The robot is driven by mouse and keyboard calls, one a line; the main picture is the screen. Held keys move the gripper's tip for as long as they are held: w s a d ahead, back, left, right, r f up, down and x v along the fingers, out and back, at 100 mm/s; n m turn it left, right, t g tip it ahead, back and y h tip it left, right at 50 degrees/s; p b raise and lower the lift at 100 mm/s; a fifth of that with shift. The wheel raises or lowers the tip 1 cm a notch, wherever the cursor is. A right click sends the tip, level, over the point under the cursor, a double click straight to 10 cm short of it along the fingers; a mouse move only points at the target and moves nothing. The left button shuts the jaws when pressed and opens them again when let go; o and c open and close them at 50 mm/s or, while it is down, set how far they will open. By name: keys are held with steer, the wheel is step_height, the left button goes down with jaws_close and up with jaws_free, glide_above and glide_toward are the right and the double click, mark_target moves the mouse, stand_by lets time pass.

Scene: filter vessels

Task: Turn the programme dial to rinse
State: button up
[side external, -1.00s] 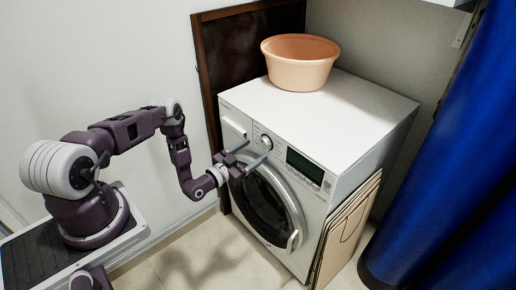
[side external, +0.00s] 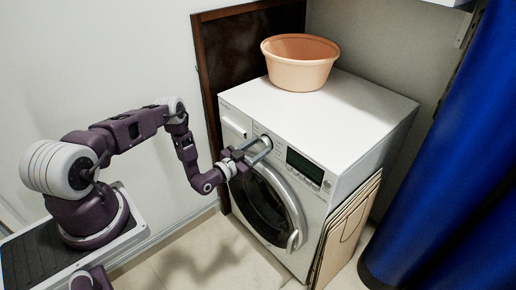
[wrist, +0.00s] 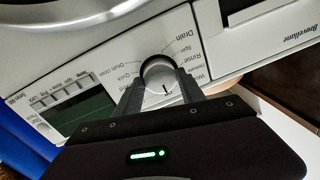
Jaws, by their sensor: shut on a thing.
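The programme dial (wrist: 160,68) is a round silver knob on the washing machine's white front panel. In the wrist view my gripper (wrist: 162,78) is shut on it, one finger at each side. A dark line on the dial face points toward the bottom of the picture, away from the Rinse label (wrist: 186,61) at its upper right. Drain, Spin, Quick and Drum clean labels also show around the dial. Labels below it are hidden by my gripper. In the side external view my gripper (side external: 259,147) reaches the panel, and its fingers partly cover the dial.
The washing machine (side external: 345,115) has a round door (side external: 265,205) below the panel. A display (side external: 304,166) sits right of the dial. A peach basin (side external: 300,70) stands on top. Folded boards (side external: 345,230) lean at the right side, near a blue curtain (side external: 440,150).

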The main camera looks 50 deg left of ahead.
steer(key=n, duration=0.8)
steer(key=shift+r+g, duration=0.1)
steer(key=shift+g, duration=0.2)
steer(key=n, duration=0.4)
steer(key=shift+a+n+h, duration=0.1)
steer(key=shift+n+h, duration=0.5)
steer(key=shift+n, duration=1.7)
steer(key=o, duration=1.4)
steer(key=shift+c, duration=0.2)
